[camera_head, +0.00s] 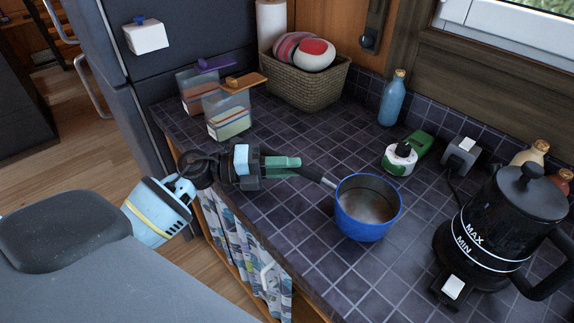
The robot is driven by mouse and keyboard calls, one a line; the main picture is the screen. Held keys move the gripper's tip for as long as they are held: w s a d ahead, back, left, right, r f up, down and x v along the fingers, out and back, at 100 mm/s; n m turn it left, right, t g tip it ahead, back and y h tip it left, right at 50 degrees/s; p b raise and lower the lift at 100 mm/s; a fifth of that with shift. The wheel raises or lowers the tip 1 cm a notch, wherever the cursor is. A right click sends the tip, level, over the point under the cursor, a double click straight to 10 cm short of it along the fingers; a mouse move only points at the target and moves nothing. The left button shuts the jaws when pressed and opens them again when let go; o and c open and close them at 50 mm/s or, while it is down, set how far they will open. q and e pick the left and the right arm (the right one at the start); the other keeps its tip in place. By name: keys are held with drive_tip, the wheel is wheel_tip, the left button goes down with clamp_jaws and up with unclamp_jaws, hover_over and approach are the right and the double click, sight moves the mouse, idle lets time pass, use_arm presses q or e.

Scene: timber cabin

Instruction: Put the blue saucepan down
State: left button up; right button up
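The blue saucepan (367,215) is upright over the dark tiled counter, near its front edge, in the head view. Its inside is metallic and looks empty. Its dark handle points left toward my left gripper (289,167). The green fingers of my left gripper are closed around the handle's end, which they partly hide. I cannot tell for sure whether the pan's base touches the tiles. My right gripper is not in view.
A black kettle (491,231) stands to the right of the pan. A green-and-white gadget (404,155), a blue bottle (392,98), a wicker basket (306,86) and clear food containers (227,112) stand farther back. Bare tiles (310,135) lie behind the pan.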

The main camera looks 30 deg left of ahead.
use_arm(q)
drive_tip(key=o, duration=0.4)
drive_tip(key=shift+o, duration=0.2)
drive_tip(key=shift+r, duration=0.2)
drive_tip(key=shift+s+a+f, duration=0.15)
drive_tip(key=shift+a, duration=0.1)
drive_tip(key=b+v, duration=0.2)
drive_tip(key=v, duration=0.8)
drive_tip(key=shift+f, duration=0.1)
drive_tip(key=shift+s+a, duration=0.35)
drive_tip(key=shift+a, duration=0.25)
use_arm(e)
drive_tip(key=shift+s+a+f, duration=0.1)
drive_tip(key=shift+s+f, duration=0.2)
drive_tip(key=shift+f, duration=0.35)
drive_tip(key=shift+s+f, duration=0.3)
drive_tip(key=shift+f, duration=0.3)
